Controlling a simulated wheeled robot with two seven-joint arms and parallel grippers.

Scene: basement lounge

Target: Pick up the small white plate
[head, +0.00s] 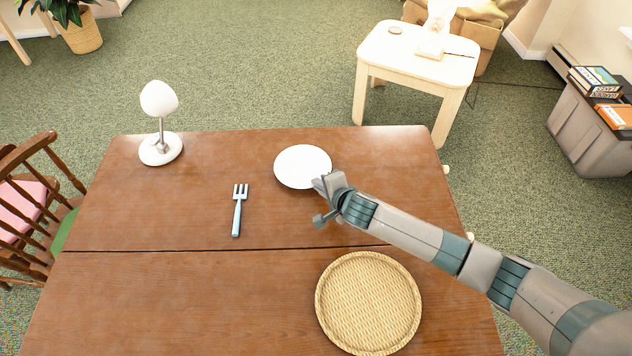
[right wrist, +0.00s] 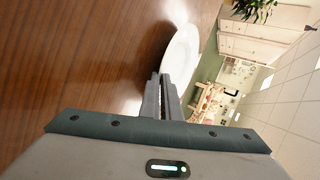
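The small white plate (head: 302,166) is near the far edge of the brown wooden table, left of my right gripper (head: 319,185). It looks level in the head view; I cannot tell whether it rests on the tabletop or is slightly above it. In the right wrist view the plate (right wrist: 181,55) reaches the tips of my right gripper's fingers (right wrist: 160,80). The fingers are close together with the plate's near rim between them. The exact contact is partly hidden by the fingers. My left gripper is not in view.
On the table (head: 160,215) are a blue fork (head: 239,210), a white lamp (head: 160,125) and a round woven tray (head: 368,303) below my right arm. A white side table (head: 400,65) stands beyond, and a wooden chair (head: 25,200) at the left.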

